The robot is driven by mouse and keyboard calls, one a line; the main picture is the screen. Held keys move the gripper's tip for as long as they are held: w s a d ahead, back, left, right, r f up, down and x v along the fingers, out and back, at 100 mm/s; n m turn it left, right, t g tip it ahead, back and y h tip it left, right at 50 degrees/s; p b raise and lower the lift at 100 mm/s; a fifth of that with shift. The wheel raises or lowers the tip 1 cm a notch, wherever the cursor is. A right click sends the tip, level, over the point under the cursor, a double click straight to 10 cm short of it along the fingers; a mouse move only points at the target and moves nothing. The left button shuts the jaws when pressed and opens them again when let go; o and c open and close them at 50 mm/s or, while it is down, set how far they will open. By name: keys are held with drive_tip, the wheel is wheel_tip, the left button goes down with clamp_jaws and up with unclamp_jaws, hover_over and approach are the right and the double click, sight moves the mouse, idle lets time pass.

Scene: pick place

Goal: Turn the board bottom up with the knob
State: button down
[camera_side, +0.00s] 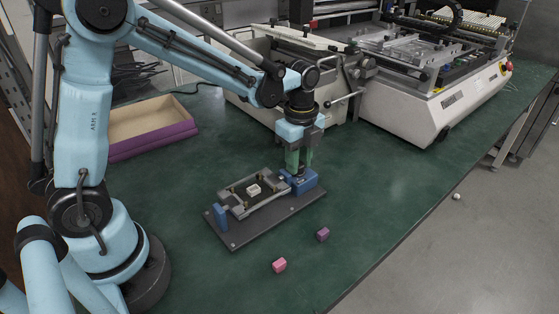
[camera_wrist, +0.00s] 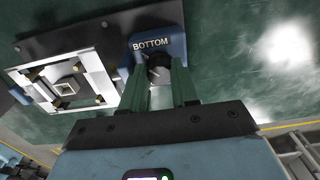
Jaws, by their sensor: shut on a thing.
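The frame sits between two blue supports on a dark base plate (camera_side: 240,238). The right support (camera_wrist: 172,46) bears the word BOTTOM. My gripper (camera_side: 298,168) points down at this right support. In the wrist view, its green fingers (camera_wrist: 160,85) are shut on the dark round knob (camera_wrist: 158,70), partly hidden between them.
A pink cube (camera_side: 279,265) and a purple cube (camera_side: 323,234) lie on the green table in front of the fixture. A purple-sided open box (camera_side: 150,145) stands behind left. A large white machine (camera_side: 430,105) stands behind right. The table to the right of the fixture is clear.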

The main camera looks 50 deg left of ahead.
drive_tip(key=c, duration=0.8)
unclamp_jaws()
drive_tip(key=shift+c, duration=0.2)
drive_tip(key=shift+r, duration=0.1)
drive_tip(key=shift+r, duration=3.95)
